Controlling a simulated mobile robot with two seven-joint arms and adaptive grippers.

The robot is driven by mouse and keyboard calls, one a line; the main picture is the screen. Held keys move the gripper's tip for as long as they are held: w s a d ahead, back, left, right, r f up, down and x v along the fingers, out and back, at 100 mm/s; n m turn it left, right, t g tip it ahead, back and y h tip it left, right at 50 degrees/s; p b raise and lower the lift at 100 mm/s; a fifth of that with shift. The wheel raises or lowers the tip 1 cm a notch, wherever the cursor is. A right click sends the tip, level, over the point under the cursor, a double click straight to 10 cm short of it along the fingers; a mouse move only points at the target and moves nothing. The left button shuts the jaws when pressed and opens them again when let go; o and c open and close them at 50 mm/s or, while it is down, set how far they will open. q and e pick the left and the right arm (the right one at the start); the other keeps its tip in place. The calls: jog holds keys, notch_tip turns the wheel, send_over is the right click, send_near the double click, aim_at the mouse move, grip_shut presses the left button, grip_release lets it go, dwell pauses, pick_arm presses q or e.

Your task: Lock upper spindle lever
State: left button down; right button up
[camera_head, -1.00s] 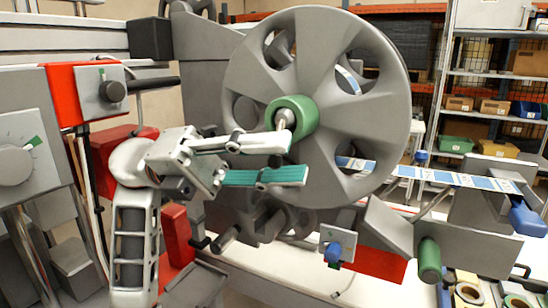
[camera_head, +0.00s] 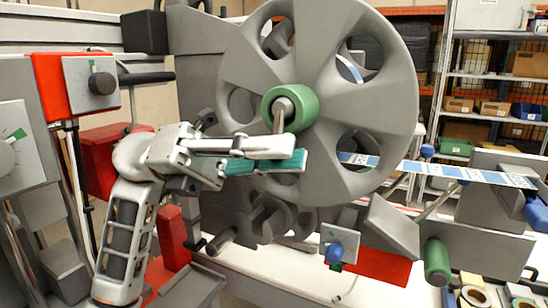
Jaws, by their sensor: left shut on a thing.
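The upper spindle has a green hub (camera_head: 302,108) at the centre of a large grey reel (camera_head: 385,100). A small grey metal lever (camera_head: 279,117) stands out from the hub's front and points down. My left gripper (camera_head: 290,155) is just below the hub, its fingers pointing right, with a teal pad on the lower finger. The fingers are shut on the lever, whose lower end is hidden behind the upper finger. My right gripper is out of view.
A printed label strip (camera_head: 480,176) runs right from behind the reel. A red control box with a knob (camera_head: 101,83) is at the left. Below the reel are a grey roller (camera_head: 436,262) with a green surface and a small blue knob (camera_head: 334,254). Shelves (camera_head: 500,75) stand behind at the right.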

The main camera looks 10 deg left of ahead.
pick_arm(q)
jog(key=c, duration=2)
grip_release()
jog(key=shift+w+r, duration=0.1)
jog(key=shift+w, duration=0.15)
jog(key=shift+o, duration=0.2)
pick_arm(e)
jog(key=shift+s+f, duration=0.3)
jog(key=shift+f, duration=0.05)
pick_arm(q)
jog(key=shift+s, duration=0.15)
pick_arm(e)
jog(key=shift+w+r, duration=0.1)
